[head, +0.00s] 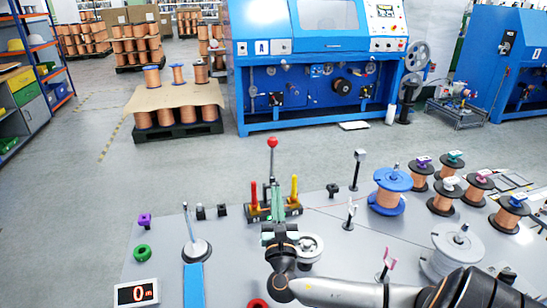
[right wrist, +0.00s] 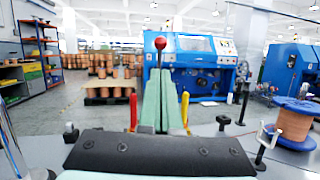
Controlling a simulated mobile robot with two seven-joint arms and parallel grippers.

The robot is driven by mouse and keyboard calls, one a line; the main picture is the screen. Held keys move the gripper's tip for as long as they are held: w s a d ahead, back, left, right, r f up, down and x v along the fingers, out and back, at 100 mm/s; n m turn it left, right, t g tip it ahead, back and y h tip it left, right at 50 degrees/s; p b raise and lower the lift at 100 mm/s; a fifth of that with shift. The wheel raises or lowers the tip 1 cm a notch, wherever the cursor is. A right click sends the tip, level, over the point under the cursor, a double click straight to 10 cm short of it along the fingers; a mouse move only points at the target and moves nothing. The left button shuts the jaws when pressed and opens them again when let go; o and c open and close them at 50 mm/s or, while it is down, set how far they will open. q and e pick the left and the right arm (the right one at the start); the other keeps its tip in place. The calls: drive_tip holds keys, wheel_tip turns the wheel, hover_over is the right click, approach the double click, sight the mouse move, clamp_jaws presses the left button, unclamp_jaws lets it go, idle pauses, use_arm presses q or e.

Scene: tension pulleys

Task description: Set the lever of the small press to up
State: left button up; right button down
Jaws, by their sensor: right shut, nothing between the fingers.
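The small press (head: 260,213) stands on the grey table, with a red upright handle (head: 254,194) at its left and a yellow one (head: 294,188) at its right. Its lever has a red ball knob (head: 272,143) on a thin rod that points upward. The knob also shows in the right wrist view (right wrist: 160,43). My right gripper (head: 279,190) has pale green fingers, shut and empty. They point at the press, between the two handles, and hide part of it. In the right wrist view the fingertips (right wrist: 157,72) overlap the rod below the knob; I cannot tell whether they touch it. My left gripper is not in view.
A blue spool (head: 388,193) and several copper spools stand at the right. A display (head: 137,293), a round stand with a post (head: 196,249), a green ring (head: 142,252) and a purple knob (head: 145,220) are at the left. Thin posts (head: 351,213) stand right of the press.

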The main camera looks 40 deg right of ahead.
approach(272, 145)
drive_tip(key=x, duration=0.5)
drive_tip(key=shift+d+f+p, duration=0.2)
drive_tip(key=shift+p, duration=0.2)
drive_tip(key=shift+x, duration=0.8)
drive_tip(key=p, duration=0.1)
drive_tip(key=w+d+r+p, duration=0.1)
drive_tip(key=p, duration=0.1)
drive_tip(key=shift+w+r+g+y, duration=0.1)
drive_tip(key=shift+w+g+y, duration=0.2)
drive_tip(key=shift+g, duration=0.1)
drive_tip(key=shift+w+d+p, duration=0.1)
drive_tip(key=shift+w+p, duration=0.2)
drive_tip(key=shift+p, duration=0.4)
